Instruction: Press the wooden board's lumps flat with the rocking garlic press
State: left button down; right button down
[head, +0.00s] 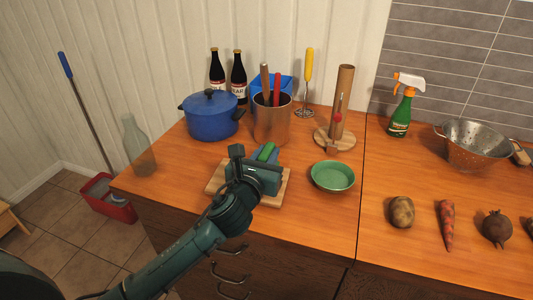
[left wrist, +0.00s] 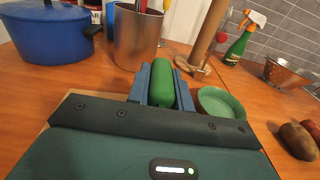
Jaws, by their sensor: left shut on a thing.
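My left gripper (head: 264,158) is over the wooden board (head: 282,196) on the counter. It is shut on a green handle (left wrist: 161,84), which I take to be the rocking garlic press; the handle sits between the blue fingers in the left wrist view and also shows in the head view (head: 267,150). The rest of the press is hidden behind the gripper. My arm and gripper cover most of the board, so I cannot see any lumps on it. I cannot tell whether the press touches the board. My right gripper is not in view.
A green bowl (head: 333,176) stands close right of the board. Behind are a blue pot (head: 212,116), a steel utensil holder (head: 271,121) and a paper towel stand (head: 334,139). A glass bottle (head: 138,150) stands near the left edge. A potato (head: 401,211) lies right.

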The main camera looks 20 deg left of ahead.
pick_arm(q)
jog(key=shift+f+b, duration=0.45)
jog(key=shift+f, duration=0.35)
jog(key=shift+f+b, duration=0.5)
jog(key=shift+f, duration=0.35)
jog(key=shift+f, duration=0.1)
notch_tip(320, 180, up, 2)
jog(key=shift+r+p, duration=0.1)
jog(key=shift+p, duration=1.1)
jog(key=shift+r+p, duration=1.3)
jog(key=shift+p, duration=0.2)
notch_tip(320, 180, up, 2)
jog(key=p, duration=0.2)
jog(key=shift+r+p, duration=0.1)
jog(key=shift+p, duration=0.2)
